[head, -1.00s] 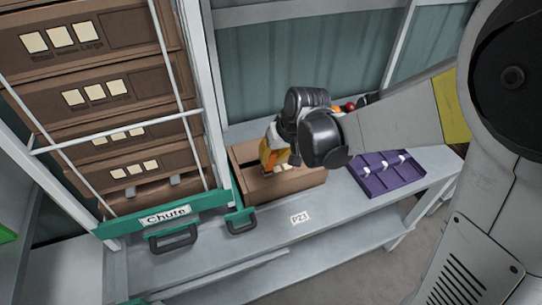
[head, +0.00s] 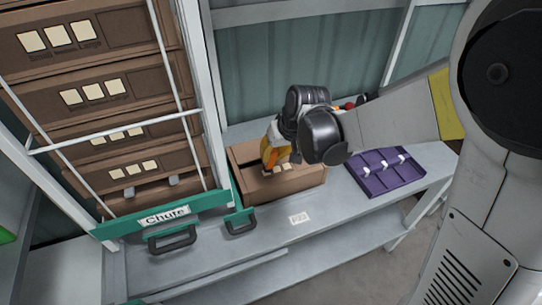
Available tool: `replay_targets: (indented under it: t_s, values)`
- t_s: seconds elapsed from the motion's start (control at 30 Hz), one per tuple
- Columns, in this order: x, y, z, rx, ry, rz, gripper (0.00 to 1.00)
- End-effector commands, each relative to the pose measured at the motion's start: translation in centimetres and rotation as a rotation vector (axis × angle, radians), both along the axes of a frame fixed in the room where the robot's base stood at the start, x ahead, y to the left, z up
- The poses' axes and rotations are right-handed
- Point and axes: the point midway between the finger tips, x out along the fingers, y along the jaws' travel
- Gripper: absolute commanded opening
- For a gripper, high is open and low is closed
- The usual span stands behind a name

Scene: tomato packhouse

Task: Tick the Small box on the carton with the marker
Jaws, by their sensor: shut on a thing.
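The jaws are shut on a thin thing that I take to be the marker, mostly hidden by the fingers. I cannot tell whether its tip touches the carton or whether any mark is there.
Stacked brown cartons (head: 95,60) stand in the chute (head: 165,215) at left, behind white bars. A purple divided tray (head: 385,180) is right of the carton. Red and orange round things show partly behind my arm.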

Motion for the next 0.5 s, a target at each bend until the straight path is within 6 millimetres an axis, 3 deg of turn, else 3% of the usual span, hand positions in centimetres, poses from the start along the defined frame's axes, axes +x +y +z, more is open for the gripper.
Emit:
replay_targets:
  t_s: [0.5]
  values:
    - [-0.40,0.25,-0.02,0.000,0.000,0.000,0.00]
